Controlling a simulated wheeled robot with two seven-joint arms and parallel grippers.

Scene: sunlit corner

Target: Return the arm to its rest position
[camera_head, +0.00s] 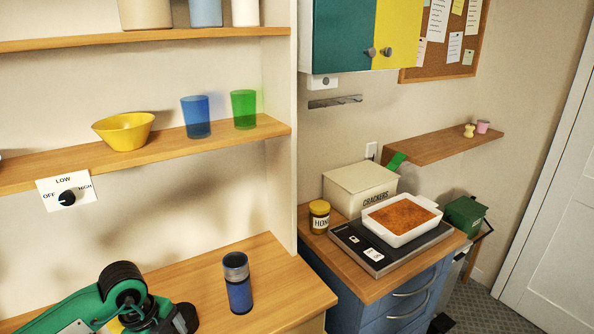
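My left arm (70,313) comes in at the lower left, green with black joints, over or in front of the wooden counter. Its black parts run down to the bottom edge of the picture, and I make out no fingertips there. My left gripper's fingers are not in view. My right arm and gripper are not in view. A dark blue cylinder (239,292) with a grey upper part stands upright on the counter, right of the arm and apart from it.
The counter (285,300) is clear around the cylinder. A shelf (60,170) above holds a yellow bowl (124,131), blue cup (196,117) and green cup (244,109). At right, a blue cabinet (345,302) carries a honey jar (319,217), crackers box (352,188) and white dish (400,238).

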